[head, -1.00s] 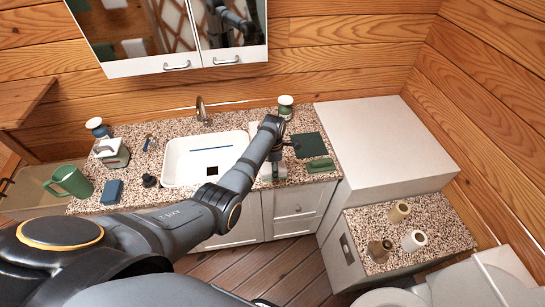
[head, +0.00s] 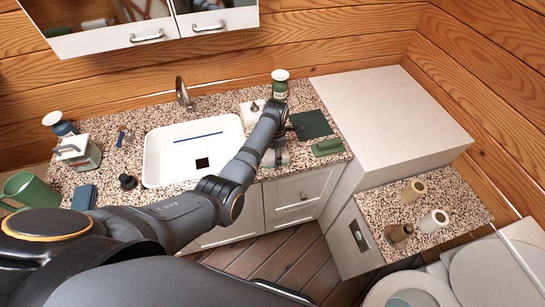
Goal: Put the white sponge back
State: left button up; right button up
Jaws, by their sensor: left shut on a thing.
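My left gripper (head: 279,143) reaches over the right end of the speckled counter, right of the sink. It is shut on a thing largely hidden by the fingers. A small white piece (head: 251,109) lies behind the arm, partly covered. A dark green mat (head: 312,124) lies right of the gripper, with a green block (head: 327,147) in front of it. My right gripper is not in view.
The white sink (head: 170,157) has a faucet (head: 182,92) behind it. A white-lidded green jar (head: 280,86) stands behind the gripper. A dispenser (head: 76,153), green mug (head: 30,190) and blue block (head: 84,197) are at left. A high white box (head: 390,120) borders the counter's right.

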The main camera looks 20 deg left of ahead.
pick_arm(q)
jog(key=shift+s, duration=0.2)
jog(key=shift+d+r, duration=0.1)
jog(key=shift+d, duration=0.05)
jog(key=o, duration=0.9)
jog(key=shift+d, duration=0.25)
jog(key=shift+o, duration=1.2)
jog(key=shift+a, duration=0.1)
jog(key=shift+o, duration=0.4)
jog(key=shift+a+f, duration=0.1)
jog(key=shift+f, duration=0.1)
jog(key=shift+r, duration=0.45)
notch_tip(320, 180, up, 12)
jog(key=shift+f+b, duration=0.2)
jog(key=shift+b, duration=0.25)
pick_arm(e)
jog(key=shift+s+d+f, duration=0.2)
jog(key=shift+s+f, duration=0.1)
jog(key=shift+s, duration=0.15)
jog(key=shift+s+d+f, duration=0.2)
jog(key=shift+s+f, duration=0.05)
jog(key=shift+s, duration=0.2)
